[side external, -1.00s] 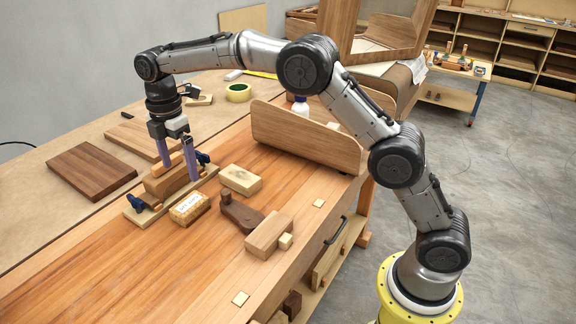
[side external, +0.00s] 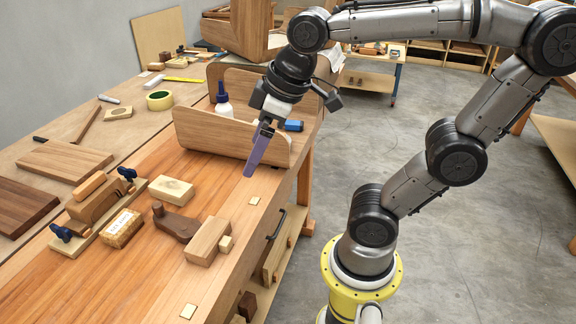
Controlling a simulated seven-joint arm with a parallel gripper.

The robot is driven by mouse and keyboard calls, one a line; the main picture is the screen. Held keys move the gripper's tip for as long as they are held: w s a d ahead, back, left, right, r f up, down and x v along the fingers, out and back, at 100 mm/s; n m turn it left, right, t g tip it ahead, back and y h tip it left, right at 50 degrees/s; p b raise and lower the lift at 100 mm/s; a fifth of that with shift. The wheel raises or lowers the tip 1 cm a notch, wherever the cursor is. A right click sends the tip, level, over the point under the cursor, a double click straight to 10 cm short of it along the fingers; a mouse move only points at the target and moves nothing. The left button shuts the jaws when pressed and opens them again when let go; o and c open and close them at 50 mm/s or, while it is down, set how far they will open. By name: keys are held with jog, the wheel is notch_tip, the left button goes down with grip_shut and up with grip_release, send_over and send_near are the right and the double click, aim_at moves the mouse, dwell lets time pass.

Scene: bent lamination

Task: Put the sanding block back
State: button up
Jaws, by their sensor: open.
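A speckled, cork-coloured block with a white label (side external: 122,228) lies on the bench beside the clamped wood; it looks like the sanding block, but I cannot read the label. My gripper (side external: 257,152) is open and tilted, with its purple fingers overlapping the front of the curved wooden tray (side external: 215,133) near its right end. One finger largely hides the other. I see nothing held between them. The labelled block is well to the left and nearer the camera. A blue item (side external: 293,125) shows just right of the gripper, partly hidden.
A clamped wooden piece with blue clamps (side external: 98,203), a pale block (side external: 171,190), a dark wooden tool (side external: 175,222) and a light block (side external: 207,240) crowd the bench. A white bottle (side external: 223,102) stands in the tray. The bench front is mostly clear.

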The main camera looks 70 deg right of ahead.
jog(key=s+f+m, duration=0.2)
jog(key=s+f, duration=0.1)
jog(key=s, duration=0.2)
jog(key=shift+s+d+f+m+t, duration=0.3)
jog(key=shift+f+m+t, duration=0.05)
jog(key=shift+m+t, duration=0.05)
dwell(0.8)
